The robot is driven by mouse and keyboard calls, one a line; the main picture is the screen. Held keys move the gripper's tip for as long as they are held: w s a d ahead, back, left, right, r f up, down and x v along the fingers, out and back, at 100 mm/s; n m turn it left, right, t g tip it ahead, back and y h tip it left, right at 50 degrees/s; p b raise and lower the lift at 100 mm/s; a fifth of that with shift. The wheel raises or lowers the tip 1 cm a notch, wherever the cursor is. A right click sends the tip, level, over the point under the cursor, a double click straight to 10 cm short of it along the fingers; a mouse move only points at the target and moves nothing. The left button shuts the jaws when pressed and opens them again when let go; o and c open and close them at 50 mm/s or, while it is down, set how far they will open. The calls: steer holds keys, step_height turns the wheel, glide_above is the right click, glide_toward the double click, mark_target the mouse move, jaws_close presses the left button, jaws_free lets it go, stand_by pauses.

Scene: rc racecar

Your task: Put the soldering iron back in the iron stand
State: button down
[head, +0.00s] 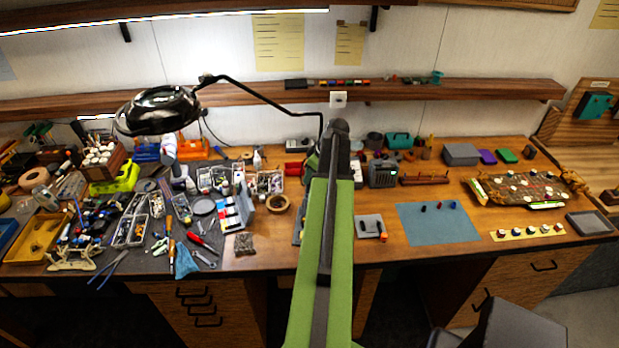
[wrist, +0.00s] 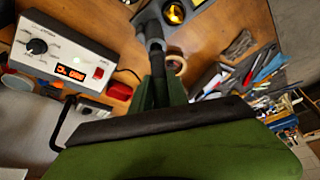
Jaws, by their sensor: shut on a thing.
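In the wrist view, the green fingers of my gripper (wrist: 160,88) are shut on the dark handle of the soldering iron (wrist: 153,38). The iron points away from the fingers to the grey iron stand (wrist: 145,18), which has a round well of brass-coloured wool (wrist: 174,12). The iron's front end overlaps the stand in this view. I cannot tell whether its tip is inside the holder or only above it. In the head view, my green arm hides the gripper, the iron and most of the stand.
A white soldering station (wrist: 65,55) with a lit red display stands left in the wrist view. A tape roll (head: 277,203) lies left of my arm in the head view. Tools crowd the bench's left side. A blue mat (head: 437,229) lies to the right. A lamp (head: 160,108) overhangs the left.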

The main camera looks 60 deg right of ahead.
steer(key=shift+f+b, duration=1)
steer(key=shift+f, duration=0.25)
steer(key=c, duration=1.2)
jaws_free()
steer(key=shift+o, duration=0.5)
steer(key=o, duration=0.3)
